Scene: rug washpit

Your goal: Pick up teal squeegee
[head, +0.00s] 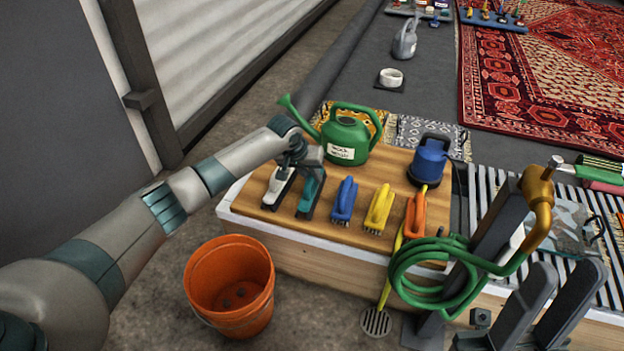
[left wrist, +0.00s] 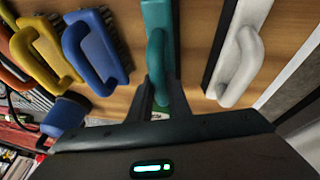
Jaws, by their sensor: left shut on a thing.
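The teal squeegee (head: 309,194) is at the left part of the wooden table top (head: 335,228), between a white-handled squeegee (head: 277,189) and a blue brush (head: 344,200). My left gripper (head: 305,160) is over its far end, shut on its handle. In the left wrist view the teal handle (left wrist: 158,60) runs down between my two dark fingers (left wrist: 162,100). I cannot tell whether it is clear of the wood. My right gripper (head: 548,305) shows at the bottom right, its two grey fingers apart with nothing between them.
Yellow (head: 378,209) and orange (head: 415,214) brushes continue the row. A green watering can (head: 345,136) and a blue sprayer (head: 428,160) stand behind. A green hose (head: 430,270) hangs at the right front edge. An orange bucket (head: 230,285) stands on the floor.

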